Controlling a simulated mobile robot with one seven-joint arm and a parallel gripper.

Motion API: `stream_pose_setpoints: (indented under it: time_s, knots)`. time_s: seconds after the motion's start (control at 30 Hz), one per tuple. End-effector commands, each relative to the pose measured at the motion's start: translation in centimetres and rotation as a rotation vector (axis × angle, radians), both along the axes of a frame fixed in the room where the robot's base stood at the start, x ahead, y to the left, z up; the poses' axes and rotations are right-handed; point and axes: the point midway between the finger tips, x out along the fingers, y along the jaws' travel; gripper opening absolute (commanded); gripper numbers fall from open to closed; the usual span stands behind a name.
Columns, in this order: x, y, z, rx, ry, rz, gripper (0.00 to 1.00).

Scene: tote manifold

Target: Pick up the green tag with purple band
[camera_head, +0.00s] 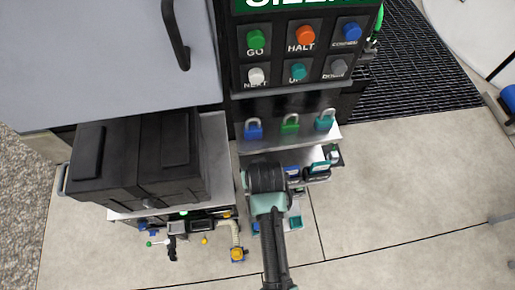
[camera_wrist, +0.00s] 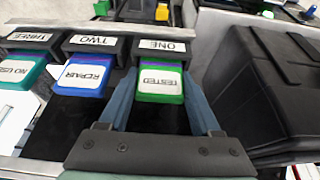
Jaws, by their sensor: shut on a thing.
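The green tag (camera_wrist: 160,88) has a white label reading TESTED and a purple band along its upper edge. It sits at the slot of a dark holder (camera_wrist: 161,49) marked ONE in the wrist view. My gripper (camera_wrist: 160,80) has one blue-grey finger on each side of this tag and is shut on it. In the head view my arm covers the fingers and this tag.
A blue REPAIR tag (camera_wrist: 85,77) and a teal NO USE tag (camera_wrist: 18,71) sit in neighbouring holders to the left. A black case (camera_head: 138,158) stands left of my arm. Padlocks (camera_head: 290,123) stand on a ledge behind.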

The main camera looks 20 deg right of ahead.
Motion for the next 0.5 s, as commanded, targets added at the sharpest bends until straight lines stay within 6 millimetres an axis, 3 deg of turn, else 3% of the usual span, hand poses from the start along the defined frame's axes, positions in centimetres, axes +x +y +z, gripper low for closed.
stream_pose_setpoints:
  time_s: [0.03, 0.17, 0.5]
  knots:
    - [0.0, 0.0, 0.01, 0.0, 0.0, 0.0, 0.32]
    - [0.01, 0.0, 0.03, 0.0, 0.0, 0.0, 0.11]
    - [0.03, -0.01, 0.41, 0.0, -0.001, 0.0, 0.11]
